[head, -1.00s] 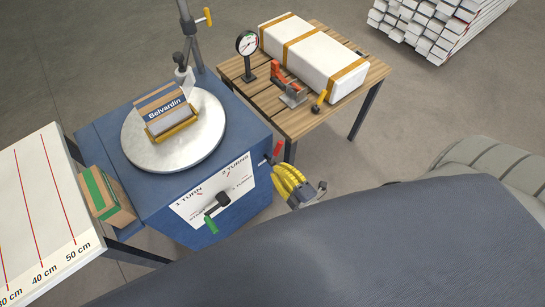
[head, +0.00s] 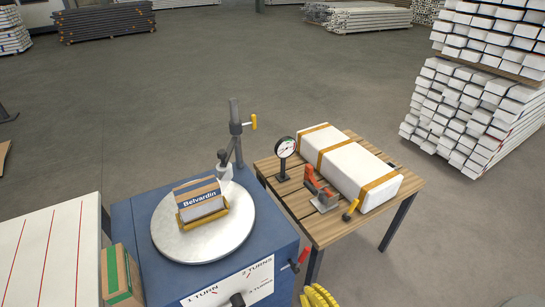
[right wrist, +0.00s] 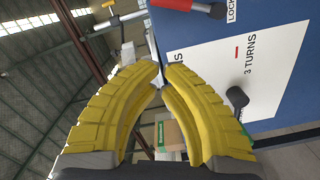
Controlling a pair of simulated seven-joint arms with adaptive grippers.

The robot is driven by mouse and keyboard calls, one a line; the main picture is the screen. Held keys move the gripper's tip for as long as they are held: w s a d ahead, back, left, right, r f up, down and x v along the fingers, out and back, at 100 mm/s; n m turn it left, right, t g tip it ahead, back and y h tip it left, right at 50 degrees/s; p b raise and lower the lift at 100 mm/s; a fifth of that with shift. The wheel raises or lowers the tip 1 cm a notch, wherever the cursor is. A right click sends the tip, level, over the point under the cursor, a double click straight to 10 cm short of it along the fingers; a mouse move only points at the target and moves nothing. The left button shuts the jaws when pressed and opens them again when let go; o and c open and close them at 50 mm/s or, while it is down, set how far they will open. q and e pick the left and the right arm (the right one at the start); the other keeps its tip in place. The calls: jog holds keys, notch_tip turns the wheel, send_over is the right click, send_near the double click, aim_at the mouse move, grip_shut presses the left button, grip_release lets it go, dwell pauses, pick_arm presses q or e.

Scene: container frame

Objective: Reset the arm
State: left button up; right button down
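My right gripper (head: 318,297) shows only as a bit of yellow finger at the bottom edge of the head view, in front of the blue machine's right side. In the right wrist view its two yellow fingers (right wrist: 163,75) have their tips nearly together, with nothing held between them. Beyond the tips are the machine's white label panel (right wrist: 225,65), a dark crank knob (right wrist: 237,97) and a red-handled lever (right wrist: 203,8). The gripper appears apart from them. My left gripper is in neither view.
The blue machine (head: 140,270) carries a round plate (head: 175,240) with a Belvardin box (head: 200,192). A wooden table (head: 325,232) at right holds a dial gauge (head: 285,148), a red clamp (head: 316,186) and a white strapped block (head: 350,165). Stacked bars (head: 470,115) stand far right.

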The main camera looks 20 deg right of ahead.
jog(key=s+d+f+m+g+h, duration=0.1)
jog(key=s+f+m+g, duration=0.45)
jog(key=f, duration=0.95)
jog(key=s+d+f+m+g+h, duration=0.1)
jog(key=s+f+m+g, duration=0.2)
jog(key=s+f, duration=0.8)
jog(key=s+f+m+g, duration=0.1)
jog(key=s+f+g, duration=0.1)
jog(key=s+f, duration=0.3)
jog(key=s+d+f+m+g+h, duration=0.1)
jog(key=s+f+g, duration=0.2)
jog(key=f, duration=0.6)
jog(key=s+d+f+m+g, duration=0.1)
jog(key=s+f+g, duration=0.1)
jog(key=s+f, duration=0.4)
jog(key=shift+s+d+f, duration=0.25)
jog(key=shift+s+f, duration=0.05)
jog(key=shift+f, duration=0.45)
